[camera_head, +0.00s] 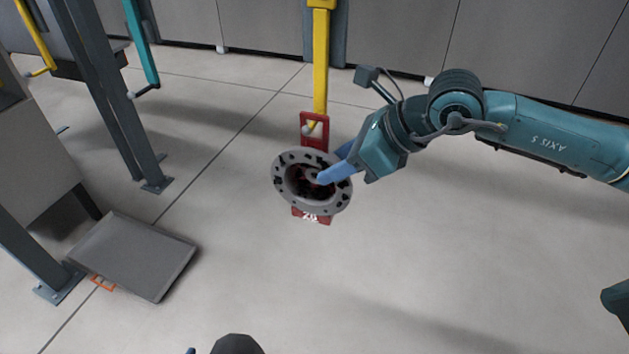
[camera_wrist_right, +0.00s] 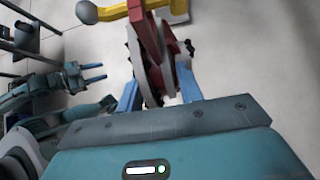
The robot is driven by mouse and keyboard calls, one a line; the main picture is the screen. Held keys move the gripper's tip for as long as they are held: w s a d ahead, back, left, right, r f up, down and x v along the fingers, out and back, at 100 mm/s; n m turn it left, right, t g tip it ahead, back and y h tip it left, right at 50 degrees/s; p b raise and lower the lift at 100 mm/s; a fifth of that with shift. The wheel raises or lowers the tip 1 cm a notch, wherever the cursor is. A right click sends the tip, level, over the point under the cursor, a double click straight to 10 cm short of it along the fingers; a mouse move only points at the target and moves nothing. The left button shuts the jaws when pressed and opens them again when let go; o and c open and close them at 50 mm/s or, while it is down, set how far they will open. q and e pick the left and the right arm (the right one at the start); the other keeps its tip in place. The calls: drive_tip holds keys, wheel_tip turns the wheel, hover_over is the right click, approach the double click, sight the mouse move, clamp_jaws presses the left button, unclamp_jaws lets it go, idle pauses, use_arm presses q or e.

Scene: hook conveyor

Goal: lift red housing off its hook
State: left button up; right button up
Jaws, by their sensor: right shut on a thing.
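The red housing (camera_head: 313,130) has a red plate with an opening at its top and a round grey flange (camera_head: 284,172) with holes around its rim. It hangs on the yellow hook (camera_head: 320,75), whose ball tip shows at the opening. In the right wrist view the yellow hook (camera_wrist_right: 113,11) passes through the red plate of the housing (camera_wrist_right: 147,35). My right gripper (camera_head: 325,177) is shut on the housing, with a blue finger at the flange's middle. My left gripper (camera_wrist_right: 95,72) shows only in the right wrist view, with its blue fingers apart and empty.
A grey flat platform (camera_head: 135,255) stands low at the left. Grey steel posts (camera_head: 110,100) rise behind it. Another yellow hook (camera_head: 38,35) and a teal hanger (camera_head: 140,45) hang at the upper left. Grey panels (camera_head: 400,35) line the back. The floor below the housing is clear.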

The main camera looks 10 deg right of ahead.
sight(328, 151)
drive_tip(key=shift+c, duration=0.6)
drive_tip(key=shift+w+r, duration=0.15)
drive_tip(key=shift+r, duration=0.05)
drive_tip(key=shift+c, duration=0.5)
